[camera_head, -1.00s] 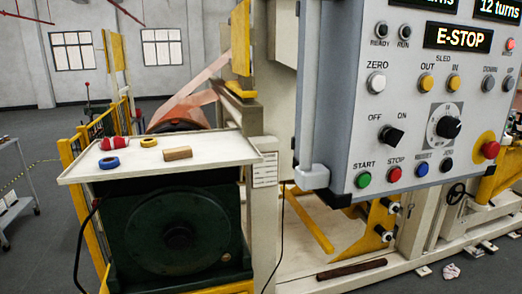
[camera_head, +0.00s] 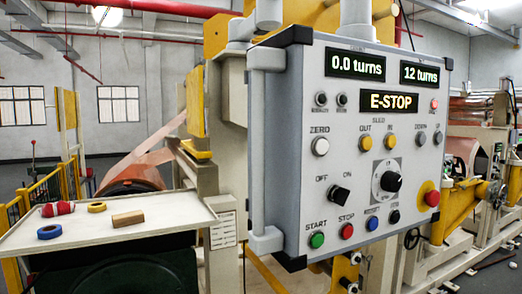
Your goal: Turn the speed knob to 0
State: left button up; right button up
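The speed knob (camera_head: 391,182) is a black pointer knob on a pale square dial plate, on the right half of the grey control panel (camera_head: 290,180). Its exact pointer setting is too small to read. A second black knob, the OFF/ON switch (camera_head: 339,194), sits to its left. The displays read "0.0 turns" (camera_head: 355,65), "12 turns" (camera_head: 419,73) and "E-STOP" (camera_head: 391,102). A red emergency button (camera_head: 431,198) on a yellow ring is right of the speed knob. Neither of my grippers is in view.
Green start (camera_head: 317,240), red stop (camera_head: 347,231) and blue (camera_head: 372,223) buttons line the panel's bottom. A vertical grey handle (camera_head: 264,150) stands along its left side. A white tray (camera_head: 150,235) at left holds tape rolls, a red item and a wooden block. Yellow-framed machinery is behind.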

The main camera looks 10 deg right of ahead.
aim_at(390, 181)
jog(key=z, duration=1.3)
